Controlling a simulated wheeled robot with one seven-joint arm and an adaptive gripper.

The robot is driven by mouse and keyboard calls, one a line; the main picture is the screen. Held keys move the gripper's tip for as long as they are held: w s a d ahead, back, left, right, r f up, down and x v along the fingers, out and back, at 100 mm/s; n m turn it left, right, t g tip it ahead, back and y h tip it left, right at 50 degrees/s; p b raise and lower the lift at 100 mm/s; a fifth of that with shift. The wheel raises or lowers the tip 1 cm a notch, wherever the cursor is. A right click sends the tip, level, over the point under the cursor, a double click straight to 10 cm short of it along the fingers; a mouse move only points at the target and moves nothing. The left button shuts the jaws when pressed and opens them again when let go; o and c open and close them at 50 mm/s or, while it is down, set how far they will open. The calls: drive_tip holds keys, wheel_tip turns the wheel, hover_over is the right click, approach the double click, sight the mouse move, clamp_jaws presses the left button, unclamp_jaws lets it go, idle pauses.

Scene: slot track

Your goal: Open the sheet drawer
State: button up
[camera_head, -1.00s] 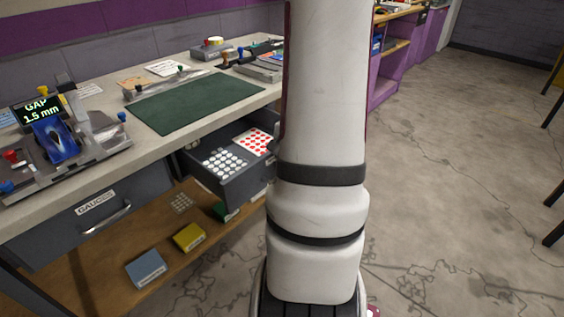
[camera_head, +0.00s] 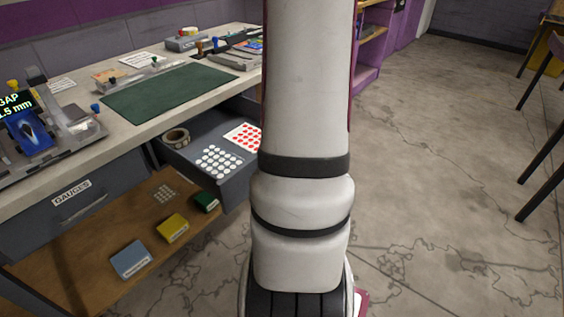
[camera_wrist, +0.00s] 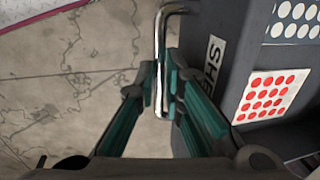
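The sheet drawer (camera_head: 178,158) is pulled out from under the bench in the head view. In it lie a sheet of white dots (camera_head: 218,161), a sheet of red dots (camera_head: 243,137) and a tape roll (camera_head: 176,137). In the wrist view, the drawer front carries a label (camera_wrist: 213,62) reading "SHE", the rest out of sight, and a metal bar handle (camera_wrist: 160,42). My gripper (camera_wrist: 161,88) has its two fingers closed around the handle, one on each side. My arm hides the drawer front and gripper in the head view.
The bench top holds a green mat (camera_head: 170,92) and a gap gauge fixture (camera_head: 45,130). A closed gauges drawer (camera_head: 75,205) is at left. Blue (camera_head: 131,260), yellow (camera_head: 172,228) and green (camera_head: 206,201) boxes sit on the lower shelf. Open floor (camera_head: 430,200) lies right.

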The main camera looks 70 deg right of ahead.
drive_tip(key=shift+o, duration=0.5)
drive_tip(key=shift+r, duration=0.2)
wheel_tip(320, 180, up, 12)
drive_tip(key=s, duration=0.2)
drive_tip(key=shift+a+f, duration=0.2)
drive_tip(key=shift+f, duration=0.05)
